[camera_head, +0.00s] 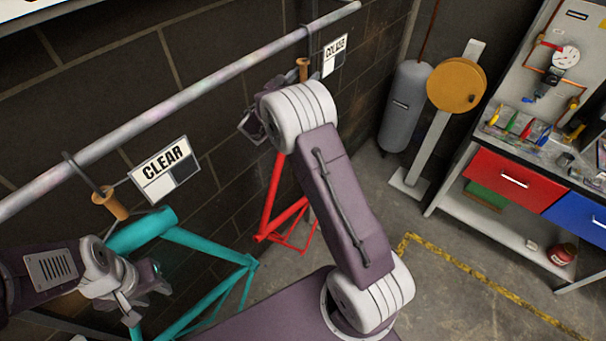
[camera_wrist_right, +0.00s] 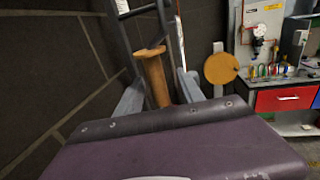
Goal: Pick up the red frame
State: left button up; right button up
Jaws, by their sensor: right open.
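The red frame (camera_head: 285,205) hangs below the overhead rail, partly hidden behind my right arm. In the right wrist view the wooden grip (camera_wrist_right: 154,78) stands upright, slightly tilted, between the two grey fingers of my right gripper (camera_wrist_right: 160,84). That gripper is open; whether a finger touches the grip I cannot tell. In the head view it is mostly hidden by my wrist. My left gripper (camera_head: 143,290) is at lower left beside the teal frame; its jaw opening is unclear.
The teal frame (camera_head: 205,243) hangs at left under a wooden grip (camera_head: 110,203) and a "CLEAR" tag (camera_head: 165,170). The rail (camera_head: 170,105) runs along the dark block wall. A grey tank (camera_head: 405,105) and workbench (camera_head: 465,208) stand right. Floor before the bench is clear.

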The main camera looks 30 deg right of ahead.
jog(key=x, duration=0.2)
jog(key=shift+w+d, duration=0.15)
jog(key=shift+d, duration=0.05)
jog(key=shift+w+d+f, duration=0.25)
jog(key=shift+s+a+r, duration=0.15)
jog(key=shift+s+a, duration=0.05)
jog(key=shift+a, duration=0.05)
grip_shut()
jog(key=shift+w+r, duration=0.1)
dwell(0.5)
jog(key=shift+d+r, duration=0.1)
jog(key=shift+r, duration=0.15)
jog(key=shift+w+f, duration=0.1)
